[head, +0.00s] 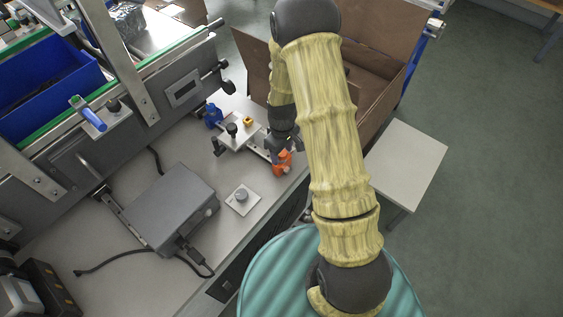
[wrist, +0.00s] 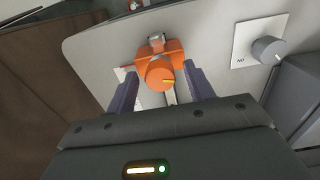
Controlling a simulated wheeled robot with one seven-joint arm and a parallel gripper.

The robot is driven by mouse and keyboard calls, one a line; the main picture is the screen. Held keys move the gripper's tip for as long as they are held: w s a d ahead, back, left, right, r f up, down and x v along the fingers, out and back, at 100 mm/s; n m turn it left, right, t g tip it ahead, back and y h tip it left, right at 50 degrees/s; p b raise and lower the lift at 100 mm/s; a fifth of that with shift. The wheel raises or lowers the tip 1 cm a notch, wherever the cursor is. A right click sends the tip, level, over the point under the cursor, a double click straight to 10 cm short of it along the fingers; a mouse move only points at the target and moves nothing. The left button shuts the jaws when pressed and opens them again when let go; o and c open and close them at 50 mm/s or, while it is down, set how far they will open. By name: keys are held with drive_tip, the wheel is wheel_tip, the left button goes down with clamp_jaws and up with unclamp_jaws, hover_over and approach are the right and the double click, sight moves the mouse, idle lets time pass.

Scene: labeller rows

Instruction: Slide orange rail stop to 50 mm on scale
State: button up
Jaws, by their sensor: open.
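A plate with a grey knob (head: 242,197) is mounted beside the rail. A grey box (head: 170,208) with cables stands to the left. A blue part and a small yellow part (head: 248,120) are behind the stop. A brown carton (head: 392,100) stands to the right.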

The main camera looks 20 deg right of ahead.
drive_tip(key=shift+c, duration=0.2)
drive_tip(key=c, duration=1)
drive_tip(key=shift+c, duration=0.2)
drive_tip(key=shift+w+a, duration=0.1)
drive_tip(key=shift+w, duration=0.05)
drive_tip(key=shift+w+a+p, duration=0.2)
drive_tip(key=shift+w+a, duration=0.45)
drive_tip(key=shift+w, duration=0.25)
drive_tip(key=shift+w+a+p, duration=0.2)
drive_tip(key=shift+w+a, duration=0.45)
drive_tip(key=shift+w, duration=0.35)
drive_tip(key=o, duration=1.2)
drive_tip(key=shift+r, duration=0.1)
